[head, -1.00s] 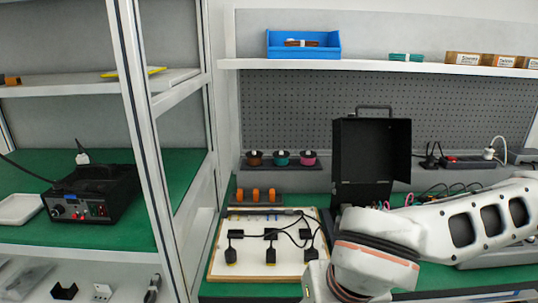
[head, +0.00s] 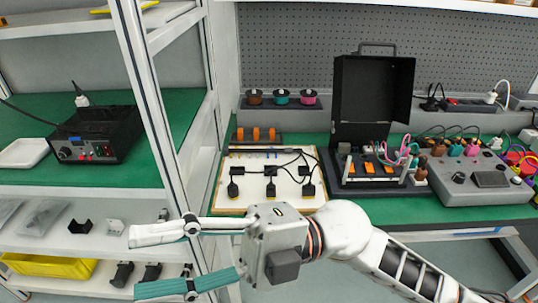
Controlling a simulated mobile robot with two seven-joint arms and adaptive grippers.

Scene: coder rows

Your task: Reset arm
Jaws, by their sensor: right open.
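My right arm comes in from the lower right. My right gripper (head: 143,264) points left in the head view, with its two long fingers spread wide apart and nothing between them. It is in front of the bench's front edge and the lower shelves of the rack, seemingly in the air. My left gripper is not in view.
A white board with black cables (head: 245,203) lies on the green bench. An open black case (head: 372,90) and a grey control box (head: 452,190) stand to its right. The rack (head: 150,110) at left holds a black device (head: 98,135) and a yellow bin (head: 50,266).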

